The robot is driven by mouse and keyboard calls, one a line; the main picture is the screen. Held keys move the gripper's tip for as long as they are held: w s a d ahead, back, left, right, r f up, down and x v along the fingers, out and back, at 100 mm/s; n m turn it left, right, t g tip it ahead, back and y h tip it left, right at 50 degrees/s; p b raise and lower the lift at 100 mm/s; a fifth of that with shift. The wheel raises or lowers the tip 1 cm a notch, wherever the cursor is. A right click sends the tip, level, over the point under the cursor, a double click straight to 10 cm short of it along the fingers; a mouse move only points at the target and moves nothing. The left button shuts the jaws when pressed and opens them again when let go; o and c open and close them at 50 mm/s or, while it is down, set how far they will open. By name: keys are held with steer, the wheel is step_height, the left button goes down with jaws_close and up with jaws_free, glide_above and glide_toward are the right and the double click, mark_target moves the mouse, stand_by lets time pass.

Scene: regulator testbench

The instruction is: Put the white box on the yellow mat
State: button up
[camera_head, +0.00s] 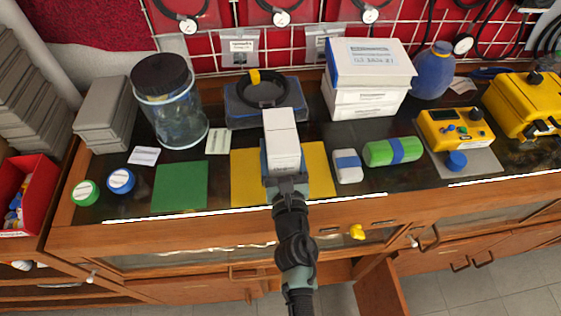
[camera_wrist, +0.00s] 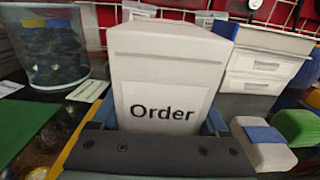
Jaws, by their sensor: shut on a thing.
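The white box (camera_head: 282,138) is a tall white block in my gripper (camera_head: 283,168). In the wrist view the white box (camera_wrist: 165,65) fills the middle and has an "Order" label facing me. My gripper is shut on it, with blue-grey fingers at its two sides. The yellow mat (camera_head: 246,183) lies on the dark bench top near the front edge. The box and gripper cover the mat's middle. I cannot tell whether the box touches the mat or is held above it.
A green mat (camera_head: 180,185) lies left of the yellow mat. A small white-and-blue block (camera_head: 347,166) and a green roll (camera_head: 392,151) sit close on the right. Behind are a blue case with a black ring (camera_head: 262,93), a glass jar (camera_head: 175,115) and stacked white boxes (camera_head: 368,65).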

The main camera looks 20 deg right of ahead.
steer(key=shift+f+b, duration=1.55)
steer(key=shift+f, duration=0.15)
steer(key=shift+f+b, duration=0.25)
steer(key=shift+b, duration=0.05)
steer(key=o, duration=1.5)
steer(key=shift+o, duration=0.2)
steer(key=shift+r, duration=0.1)
steer(key=shift+r+p, duration=0.15)
steer(key=shift+p, duration=0.25)
steer(key=b+v, duration=0.2)
steer(key=v, duration=0.8)
steer(key=shift+s+a, duration=0.1)
steer(key=shift+s, duration=0.3)
steer(key=shift+s+a, duration=0.15)
steer(key=shift+s, duration=0.45)
